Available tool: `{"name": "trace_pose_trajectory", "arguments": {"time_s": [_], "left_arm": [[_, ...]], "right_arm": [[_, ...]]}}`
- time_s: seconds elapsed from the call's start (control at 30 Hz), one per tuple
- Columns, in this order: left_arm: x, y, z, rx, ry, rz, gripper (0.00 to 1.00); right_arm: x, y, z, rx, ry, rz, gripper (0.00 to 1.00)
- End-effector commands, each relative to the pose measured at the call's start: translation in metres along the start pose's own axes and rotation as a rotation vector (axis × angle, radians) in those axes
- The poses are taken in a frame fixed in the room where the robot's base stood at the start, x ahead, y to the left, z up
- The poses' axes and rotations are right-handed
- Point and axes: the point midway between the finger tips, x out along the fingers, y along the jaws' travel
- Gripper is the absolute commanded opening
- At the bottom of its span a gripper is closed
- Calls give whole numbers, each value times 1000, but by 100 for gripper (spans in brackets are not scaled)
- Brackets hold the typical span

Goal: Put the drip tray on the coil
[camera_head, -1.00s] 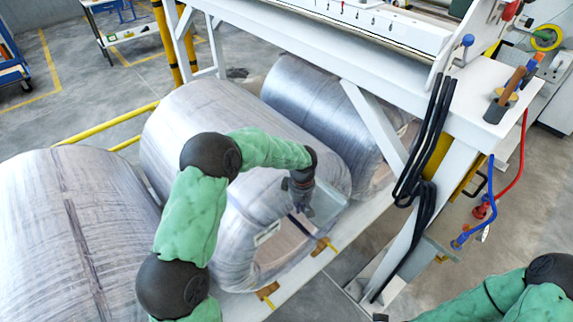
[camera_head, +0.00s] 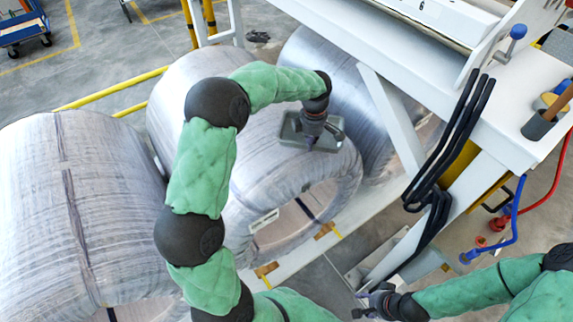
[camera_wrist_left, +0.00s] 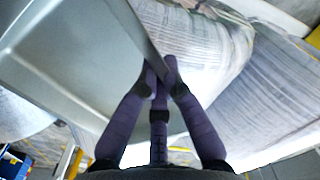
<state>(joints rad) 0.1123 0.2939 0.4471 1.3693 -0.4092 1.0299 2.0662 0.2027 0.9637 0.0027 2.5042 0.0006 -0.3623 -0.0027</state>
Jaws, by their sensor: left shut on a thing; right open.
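The grey drip tray (camera_head: 291,130) is over the top front edge of the wrapped middle coil (camera_head: 190,75). I cannot tell whether it touches the coil. My left gripper (camera_head: 311,138) is shut on the tray's edge. In the left wrist view, the fingers (camera_wrist_left: 158,78) pinch the rim of the tray (camera_wrist_left: 75,65), which fills the left side, with wrapped coil (camera_wrist_left: 205,50) behind. My right gripper (camera_head: 362,300) is open and empty at the bottom, away from the tray.
Wrapped coils lie on either side, a left one (camera_head: 75,200) and a right one (camera_head: 345,85). A white machine frame (camera_head: 395,120) with black hoses (camera_head: 450,140) stands to the right. A yellow rail (camera_head: 110,88) runs behind the coils.

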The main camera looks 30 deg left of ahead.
Motion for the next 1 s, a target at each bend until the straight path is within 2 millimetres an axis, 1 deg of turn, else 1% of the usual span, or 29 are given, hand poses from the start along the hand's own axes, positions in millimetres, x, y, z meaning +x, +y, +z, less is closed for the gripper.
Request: {"name": "trace_pose_trajectory", "arguments": {"time_s": [0.03, 0.17, 0.2, 0.4, 0.5, 0.73, 0.8, 0.9, 1.0], "left_arm": [[5, -5, -11, -4, 0, 0, 0], [17, -18, -36, -4, 0, 1, 0], [24, -21, -41, -2, 0, -2, 0], [55, -32, -63, -1, 0, 0, 0], [64, -35, -69, 0, -1, 1, 0], [74, -39, -77, 0, 0, 1, 0], [82, -41, -80, 0, 0, -1, 0], [98, -41, -79, 2, -1, -1, 0], [107, -40, -79, 2, 0, 1, 0]], "right_arm": [[2, 1, 0, 0, 1, 0, 43], [4, 1, -1, 0, 1, 0, 43], [5, 2, -1, 0, 1, 0, 43], [8, 3, -1, 0, 1, 0, 43], [9, 3, -1, 0, 1, 0, 43], [10, 4, -1, 0, 1, 0, 43], [11, 4, -1, 0, 1, 0, 43], [14, 5, -1, 0, 1, 0, 43], [14, 5, -1, 0, 1, 0, 43]]}}
